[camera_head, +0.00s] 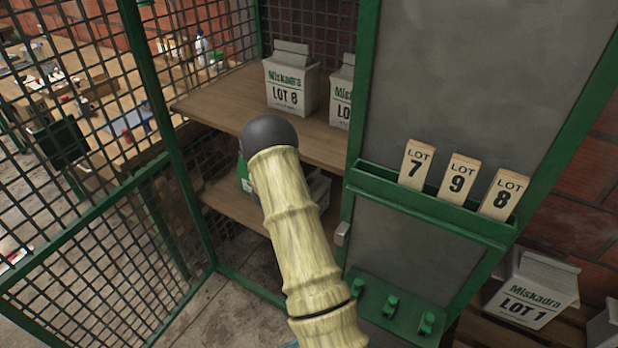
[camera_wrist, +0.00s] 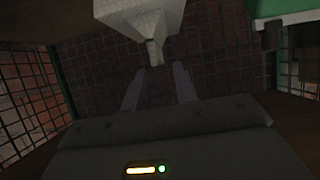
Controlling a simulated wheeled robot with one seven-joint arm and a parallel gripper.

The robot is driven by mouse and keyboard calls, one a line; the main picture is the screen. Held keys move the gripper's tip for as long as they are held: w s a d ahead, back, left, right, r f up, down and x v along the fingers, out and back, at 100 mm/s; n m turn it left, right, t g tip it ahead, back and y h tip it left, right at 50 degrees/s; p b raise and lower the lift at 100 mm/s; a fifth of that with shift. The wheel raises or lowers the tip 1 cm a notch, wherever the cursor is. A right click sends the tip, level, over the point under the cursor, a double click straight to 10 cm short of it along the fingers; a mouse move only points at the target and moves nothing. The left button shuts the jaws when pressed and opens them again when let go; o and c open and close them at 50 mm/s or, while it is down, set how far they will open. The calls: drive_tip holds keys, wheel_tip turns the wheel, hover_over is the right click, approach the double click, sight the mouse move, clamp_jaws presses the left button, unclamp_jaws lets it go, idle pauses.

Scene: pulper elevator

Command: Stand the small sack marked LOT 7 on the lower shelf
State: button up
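The upper shelf (camera_head: 215,103) carries a white sack marked LOT 8 (camera_head: 291,83) and, right of it, a sack (camera_head: 342,95) whose lot number is hidden by the green post. The lower shelf (camera_head: 232,204) is partly behind my arm; a pale object (camera_head: 319,188) and a green-and-white object stand there, markings unreadable. No sack reading LOT 7 is legible. My gripper (camera_wrist: 159,75) is hidden in the head view. In the wrist view its two fingers are apart, with the narrow end of a pale sack (camera_wrist: 140,17) between or just beyond the tips; contact is not visible.
A green holder (camera_head: 430,205) on the grey panel has wooden tags LOT 7 (camera_head: 416,165), LOT 9 (camera_head: 458,179) and LOT 8 (camera_head: 503,195). A LOT 1 sack (camera_head: 531,292) stands low at right. Green-framed mesh (camera_head: 95,255) encloses the left side.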

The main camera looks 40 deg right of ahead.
drive_tip(key=v, duration=0.6)
drive_tip(key=shift+r, duration=0.1)
drive_tip(key=shift+a, duration=0.1)
drive_tip(key=s+a+r+n+t+y, duration=0.15)
drive_tip(key=a+r+n+y, duration=0.3)
drive_tip(key=a, duration=0.45)
drive_tip(key=s+a+r+n+t+y, duration=0.1)
drive_tip(key=s+a+r+n+y, duration=0.25)
drive_tip(key=a, duration=0.65)
drive_tip(key=s+a+r+n+g+y, duration=0.1)
drive_tip(key=s+a+n+g+y, duration=0.1)
drive_tip(key=s, duration=0.7)
drive_tip(key=s+a+r+n+g+y, duration=0.1)
drive_tip(key=s+a+n+g, duration=0.2)
drive_tip(key=s, duration=0.7)
drive_tip(key=a, duration=0.2)
drive_tip(key=shift+a+r+y, duration=0.3)
drive_tip(key=shift+r+y, duration=0.05)
drive_tip(key=shift+y, duration=0.05)
